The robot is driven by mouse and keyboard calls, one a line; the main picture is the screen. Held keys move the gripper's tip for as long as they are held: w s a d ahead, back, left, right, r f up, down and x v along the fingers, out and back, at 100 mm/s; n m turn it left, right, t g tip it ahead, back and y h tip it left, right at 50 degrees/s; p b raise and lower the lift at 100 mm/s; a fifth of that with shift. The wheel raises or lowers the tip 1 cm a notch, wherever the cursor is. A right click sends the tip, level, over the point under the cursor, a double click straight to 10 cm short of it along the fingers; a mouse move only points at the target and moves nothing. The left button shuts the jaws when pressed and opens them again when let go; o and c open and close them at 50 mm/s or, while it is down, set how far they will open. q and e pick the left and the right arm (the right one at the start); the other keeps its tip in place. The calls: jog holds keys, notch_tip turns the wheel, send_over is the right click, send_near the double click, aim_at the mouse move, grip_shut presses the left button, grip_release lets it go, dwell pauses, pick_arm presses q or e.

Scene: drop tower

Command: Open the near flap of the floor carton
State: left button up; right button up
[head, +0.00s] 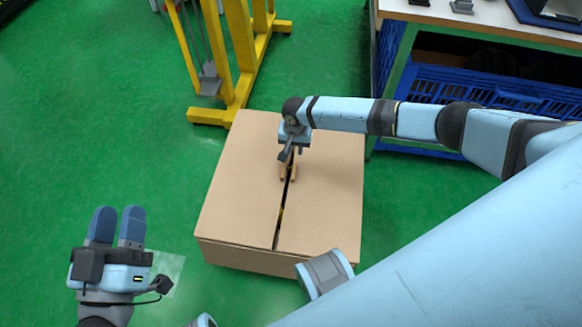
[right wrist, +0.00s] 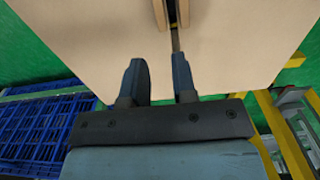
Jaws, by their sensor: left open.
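The floor carton (head: 228,252) is a brown box on the green floor in the middle of the head view. Its left flap (head: 240,170) and right flap (head: 330,190) lie flat, with a narrow dark gap between them. Small upright brown tabs (head: 283,172) stand beside the gap; they also show at the top of the right wrist view (right wrist: 172,12). My right gripper (head: 289,152) hangs over the carton near the gap, and its fingers (right wrist: 158,68) are apart with nothing between them. My left gripper (head: 117,226) is open and empty, left of the carton.
A yellow steel frame (head: 240,60) stands on the floor behind the carton. A workbench (head: 480,22) with blue crates (head: 435,88) under it is at the back right. My right arm crosses above the carton's right side.

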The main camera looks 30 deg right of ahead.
aim_at(295, 168)
pick_arm(q)
notch_tip(295, 168, down, 8)
jog(key=g+b, duration=0.3)
jog(key=b, duration=0.2)
jog(key=shift+w+d+m, duration=0.15)
jog(key=shift+d+m, duration=0.2)
jog(key=shift+m, duration=0.05)
pick_arm(e)
notch_tip(295, 168, down, 12)
jog(key=shift+r, duration=0.1)
grip_shut()
